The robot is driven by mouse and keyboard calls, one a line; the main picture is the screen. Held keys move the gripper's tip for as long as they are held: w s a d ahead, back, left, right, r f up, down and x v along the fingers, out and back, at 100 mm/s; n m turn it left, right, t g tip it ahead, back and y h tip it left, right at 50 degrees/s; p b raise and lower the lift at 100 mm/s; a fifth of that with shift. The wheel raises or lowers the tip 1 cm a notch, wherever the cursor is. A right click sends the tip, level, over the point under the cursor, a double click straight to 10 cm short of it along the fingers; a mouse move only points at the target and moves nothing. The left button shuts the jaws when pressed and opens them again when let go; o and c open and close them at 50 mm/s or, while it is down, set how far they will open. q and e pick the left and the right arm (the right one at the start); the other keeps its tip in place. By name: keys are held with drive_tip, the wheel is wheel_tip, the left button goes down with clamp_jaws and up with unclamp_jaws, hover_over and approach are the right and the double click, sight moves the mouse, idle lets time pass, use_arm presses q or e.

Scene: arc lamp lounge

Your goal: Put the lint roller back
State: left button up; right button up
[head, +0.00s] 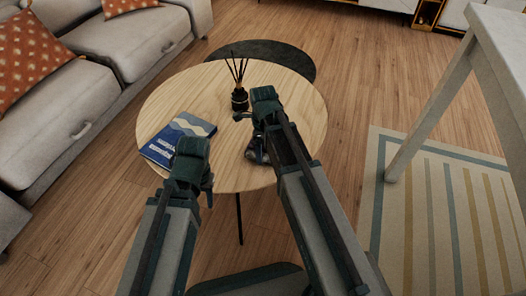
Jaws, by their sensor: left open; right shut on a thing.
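My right gripper (258,142) is over the round wooden table, mostly hidden behind its own arm. It is shut on a small pale and dark thing (249,153), which seems to be the lint roller. Most of that thing is hidden by the arm, and I cannot tell whether it touches the table. My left gripper (208,190) is open and empty at the table's near left edge, close to the book.
The round wooden table (190,100) bears a blue book (178,138) at left and a dark reed diffuser (240,98) just beyond my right gripper. A dark low table (270,55) stands behind. A grey sofa (60,105) is at left; a pale table (440,95) stands right.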

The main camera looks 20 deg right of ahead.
drive_tip(key=shift+f, duration=0.1)
drive_tip(key=o, duration=1)
wheel_tip(320, 180, up, 12)
drive_tip(key=p, duration=1.2)
drive_tip(key=shift+r, duration=0.2)
